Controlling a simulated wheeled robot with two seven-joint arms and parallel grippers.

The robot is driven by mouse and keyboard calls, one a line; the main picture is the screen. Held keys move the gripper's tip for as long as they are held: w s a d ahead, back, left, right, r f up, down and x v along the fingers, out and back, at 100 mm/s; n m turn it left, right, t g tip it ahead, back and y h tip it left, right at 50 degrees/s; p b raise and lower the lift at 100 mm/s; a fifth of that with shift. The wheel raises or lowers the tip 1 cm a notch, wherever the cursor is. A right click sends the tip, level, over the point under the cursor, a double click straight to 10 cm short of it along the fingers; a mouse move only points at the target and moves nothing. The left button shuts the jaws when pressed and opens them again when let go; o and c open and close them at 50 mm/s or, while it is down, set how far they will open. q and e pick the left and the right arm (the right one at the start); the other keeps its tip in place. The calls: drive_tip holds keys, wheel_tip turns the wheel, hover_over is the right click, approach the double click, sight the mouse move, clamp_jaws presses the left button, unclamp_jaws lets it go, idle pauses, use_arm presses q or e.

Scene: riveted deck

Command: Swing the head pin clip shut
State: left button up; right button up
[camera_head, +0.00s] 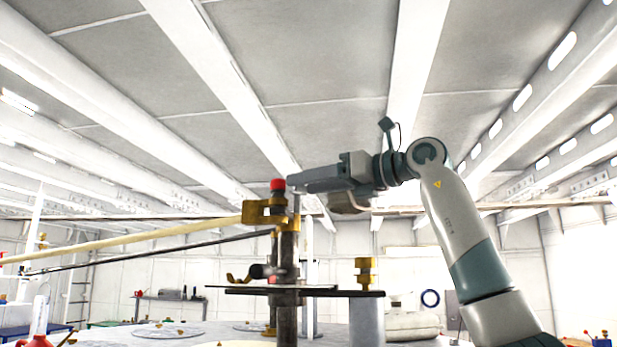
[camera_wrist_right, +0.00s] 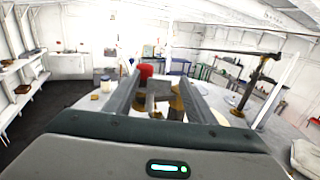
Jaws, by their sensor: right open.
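A brass clip fitting (camera_head: 262,212) with a red cap (camera_head: 278,185) sits at the top of a dark upright post (camera_head: 287,305). I cannot tell from here how far the clip stands open. My right gripper (camera_head: 294,184) comes in from the right, level, with its fingertips close to the red cap. In the right wrist view its two fingers (camera_wrist_right: 160,82) are apart, with the red cap (camera_wrist_right: 146,71) and brass parts (camera_wrist_right: 177,101) showing between and beyond them. I cannot tell whether they touch. My left gripper is not in view.
A cream pole (camera_head: 130,240) and a thin dark rod (camera_head: 150,255) run left from the post. A brass wing screw (camera_head: 240,279), a dark flat plate (camera_head: 325,292) and a brass knob (camera_head: 365,272) lie lower down. Another dark post (camera_wrist_right: 254,80) stands right in the wrist view.

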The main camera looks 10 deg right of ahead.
drive_tip(key=shift+w+a, duration=0.25)
drive_tip(key=c, duration=1)
drive_tip(key=shift+c, duration=0.2)
drive_tip(key=shift+h, duration=0.3)
